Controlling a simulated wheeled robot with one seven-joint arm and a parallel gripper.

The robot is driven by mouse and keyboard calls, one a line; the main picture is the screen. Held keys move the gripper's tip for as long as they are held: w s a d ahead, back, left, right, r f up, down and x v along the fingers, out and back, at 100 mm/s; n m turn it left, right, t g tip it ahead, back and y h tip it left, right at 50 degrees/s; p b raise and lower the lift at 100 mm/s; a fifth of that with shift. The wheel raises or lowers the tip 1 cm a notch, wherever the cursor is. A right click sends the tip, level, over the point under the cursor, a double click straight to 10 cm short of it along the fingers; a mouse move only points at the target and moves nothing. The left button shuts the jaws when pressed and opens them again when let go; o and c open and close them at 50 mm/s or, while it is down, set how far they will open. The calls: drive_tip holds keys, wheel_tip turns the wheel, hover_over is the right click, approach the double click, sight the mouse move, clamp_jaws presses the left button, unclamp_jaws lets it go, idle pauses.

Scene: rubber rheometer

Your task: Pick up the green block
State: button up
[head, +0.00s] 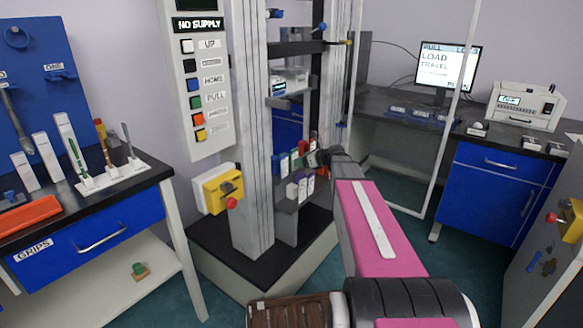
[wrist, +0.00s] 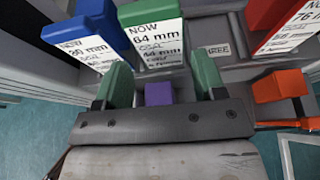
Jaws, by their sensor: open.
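The green block (wrist: 146,12) stands at the top of the wrist view with a white label reading 64 mm on its front. In the head view the green block (head: 295,158) is small, in a row on the machine's shelf between a blue and a red block. My gripper (wrist: 163,72) is open, its two green fingers apart with nothing held between them. The green block lies ahead of the gap between them; whether they touch it cannot be told. My gripper shows in the head view (head: 326,156) just right of the blocks.
A blue block (wrist: 98,18) stands left of the green one, and a red block (wrist: 268,12) to the right. A purple block (wrist: 158,93) shows between the fingers, lower down. An orange-red block (wrist: 280,86) is right of the right finger. The machine's column (head: 252,130) rises left of the shelf.

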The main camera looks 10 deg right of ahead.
sight(295, 170)
drive_tip(key=x, duration=0.5)
drive_tip(key=shift+f, duration=0.1)
drive_tip(key=shift+c, duration=0.3)
drive_tip(key=c, duration=0.6)
